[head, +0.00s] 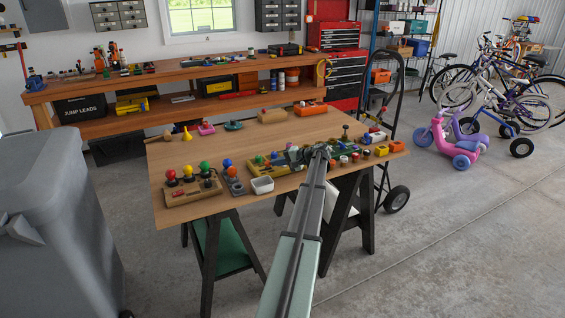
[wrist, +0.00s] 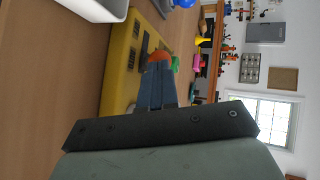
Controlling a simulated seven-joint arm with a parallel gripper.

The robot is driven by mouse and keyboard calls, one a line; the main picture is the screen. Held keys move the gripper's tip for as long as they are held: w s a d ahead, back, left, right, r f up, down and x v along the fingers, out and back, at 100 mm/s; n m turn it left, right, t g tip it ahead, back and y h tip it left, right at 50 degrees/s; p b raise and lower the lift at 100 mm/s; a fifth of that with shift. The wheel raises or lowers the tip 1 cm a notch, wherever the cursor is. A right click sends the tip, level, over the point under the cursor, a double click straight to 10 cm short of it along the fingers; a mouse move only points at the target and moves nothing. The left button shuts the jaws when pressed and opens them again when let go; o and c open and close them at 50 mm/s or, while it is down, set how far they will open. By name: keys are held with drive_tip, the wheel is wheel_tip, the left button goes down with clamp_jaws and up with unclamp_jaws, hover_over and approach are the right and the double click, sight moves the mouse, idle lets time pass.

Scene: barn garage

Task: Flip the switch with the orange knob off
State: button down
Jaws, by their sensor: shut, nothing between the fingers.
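The orange knob (wrist: 158,57) shows in the wrist view, partly hidden behind my fingertips. It stands at a yellow switch base (wrist: 118,78) with dark markings. A green knob (wrist: 175,63) shows just right of it. My gripper (wrist: 157,72) is shut and empty, with its fingertips right at the orange knob; I cannot tell whether they touch it. In the head view my gripper (head: 304,155) is over the front part of the wooden table, beside a yellow base (head: 262,172) with small coloured knobs. The lever's position is hidden.
A wooden board (head: 193,192) with red, yellow and green knobs stands at the table's front left. A white tray (head: 262,185) lies near the front edge. Several small blocks and knobs crowd the right side. The middle of the table (head: 240,140) is mostly clear.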

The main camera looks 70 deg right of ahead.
drive_tip(key=shift+w+a, duration=0.1)
drive_tip(key=shift+w, duration=0.05)
drive_tip(key=shift+w+a, duration=1.2)
drive_tip(key=v, duration=1.4)
drive_tip(key=shift+s+d, duration=0.1)
